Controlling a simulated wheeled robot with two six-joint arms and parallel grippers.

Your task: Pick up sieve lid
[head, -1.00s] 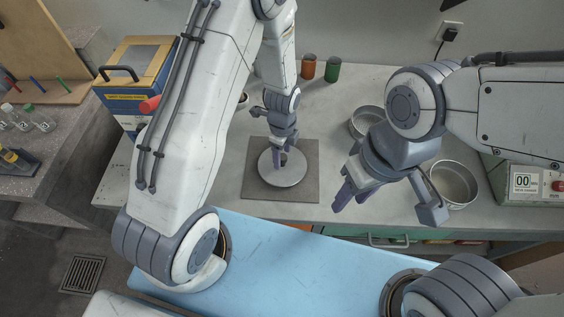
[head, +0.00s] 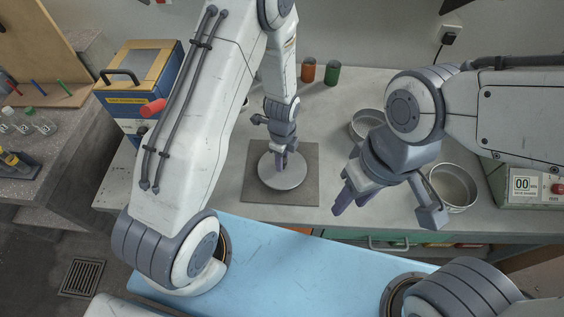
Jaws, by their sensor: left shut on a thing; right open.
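The sieve lid (head: 283,176) is a round, flat grey metal disc. It is over a square grey-brown mat (head: 309,190) near the middle of the bench; I cannot tell whether it touches the mat. My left gripper (head: 281,158) reaches down from above and is shut on the lid near its centre; its fingers hide the part they grip. My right gripper (head: 388,206) is open and empty, to the right of the mat and in front of the sieves.
Two round metal sieves, one behind (head: 366,122) and one at right (head: 453,187), stand on the bench. A grey-green device with a display (head: 526,186) is at far right. Orange (head: 308,71) and green (head: 332,73) containers stand at the back. A blue-yellow box (head: 140,85) is at left.

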